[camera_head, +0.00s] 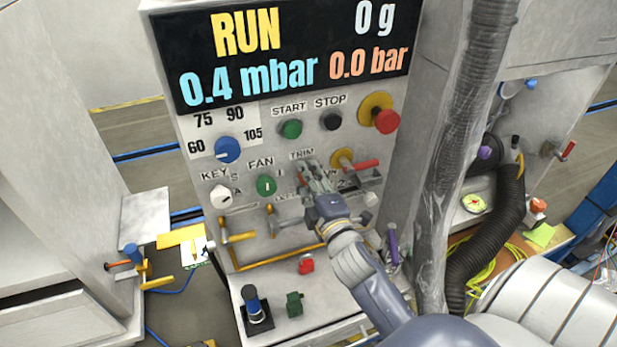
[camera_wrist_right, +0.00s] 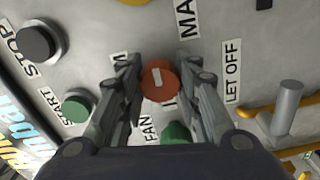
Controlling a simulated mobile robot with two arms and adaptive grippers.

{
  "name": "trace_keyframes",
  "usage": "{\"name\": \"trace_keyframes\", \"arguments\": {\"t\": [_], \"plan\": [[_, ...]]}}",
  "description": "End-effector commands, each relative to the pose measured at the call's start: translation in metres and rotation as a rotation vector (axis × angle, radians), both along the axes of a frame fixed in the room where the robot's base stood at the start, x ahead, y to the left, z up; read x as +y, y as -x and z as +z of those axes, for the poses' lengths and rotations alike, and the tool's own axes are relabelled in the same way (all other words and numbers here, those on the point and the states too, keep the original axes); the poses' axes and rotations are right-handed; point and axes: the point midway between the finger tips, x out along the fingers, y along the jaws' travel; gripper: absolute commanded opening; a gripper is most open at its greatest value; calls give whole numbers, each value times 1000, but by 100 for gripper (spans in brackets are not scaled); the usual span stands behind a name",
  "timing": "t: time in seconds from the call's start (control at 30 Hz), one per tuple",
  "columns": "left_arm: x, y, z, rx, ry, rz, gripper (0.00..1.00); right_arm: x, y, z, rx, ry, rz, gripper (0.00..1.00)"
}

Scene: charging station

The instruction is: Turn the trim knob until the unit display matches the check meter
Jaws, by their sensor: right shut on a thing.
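The unit display (camera_head: 290,52) at the top of the panel reads RUN, 0 g, 0.4 mbar and 0.0 bar. My right gripper (camera_head: 314,176) is at the panel just below the TRIM label (camera_head: 302,154). In the right wrist view my right gripper (camera_wrist_right: 160,76) has its fingers on both sides of the orange-red trim knob (camera_wrist_right: 159,80), shut on it. A pale mark shows on the knob's face. My left gripper is not in view.
Around the knob are a green START button (camera_head: 291,129), a black STOP button (camera_head: 331,121), a red emergency button (camera_head: 386,121), a green FAN knob (camera_head: 266,186) and a red-handled valve (camera_head: 362,166). A grey wrapped hose (camera_head: 455,160) hangs to the right of my arm.

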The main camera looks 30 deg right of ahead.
Motion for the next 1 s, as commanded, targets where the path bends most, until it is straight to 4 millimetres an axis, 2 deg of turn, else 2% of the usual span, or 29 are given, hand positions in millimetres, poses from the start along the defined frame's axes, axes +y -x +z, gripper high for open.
{"name": "trace_keyframes", "arguments": {"t": [0.57, 0.6, 0.67, 1.0], "plan": [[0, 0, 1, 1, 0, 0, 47, -1, 0, 2, -11, -25, -2, 7], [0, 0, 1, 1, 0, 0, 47, -1, 0, 2, -11, -25, -2, 40], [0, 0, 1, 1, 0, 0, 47, -1, 0, 2, -11, -25, -2, 53], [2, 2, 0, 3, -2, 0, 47, 0, 1, 1, -7, -26, 0, 53]]}}
